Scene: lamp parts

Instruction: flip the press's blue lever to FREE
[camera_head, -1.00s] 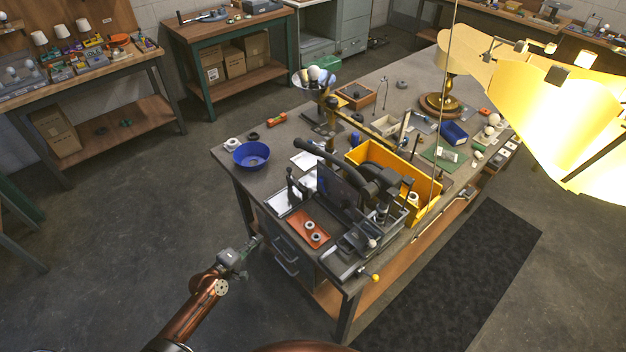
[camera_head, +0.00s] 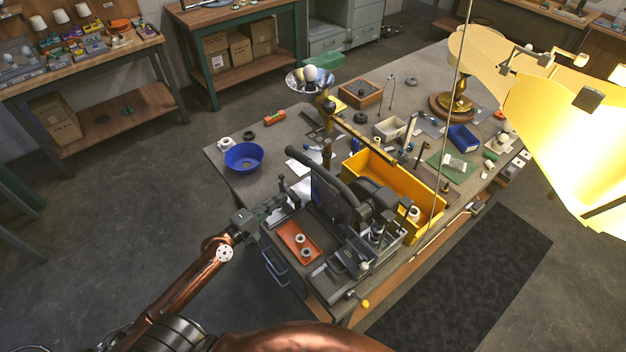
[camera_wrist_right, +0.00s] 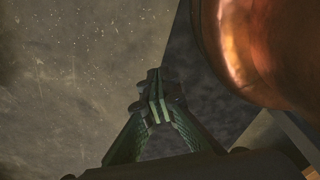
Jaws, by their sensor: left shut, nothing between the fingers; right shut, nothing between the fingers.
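The dark press (camera_head: 338,200) stands on the near end of the workbench (camera_head: 228,183). My left gripper (camera_head: 281,203) is shut and empty at the bench's near left edge, just left of the press. At this size I cannot tell if it touches anything. My right gripper (camera_wrist_right: 156,88) is shut and empty over the floor in the right wrist view; it does not show in the head view.
An orange-red tray (camera_head: 291,247) with small rings lies in front of the press. A blue bowl (camera_head: 244,157) is behind and left of my left gripper. A yellow bin (camera_head: 409,185) stands right of the press. A large lit lampshade (camera_head: 555,135) fills the upper right.

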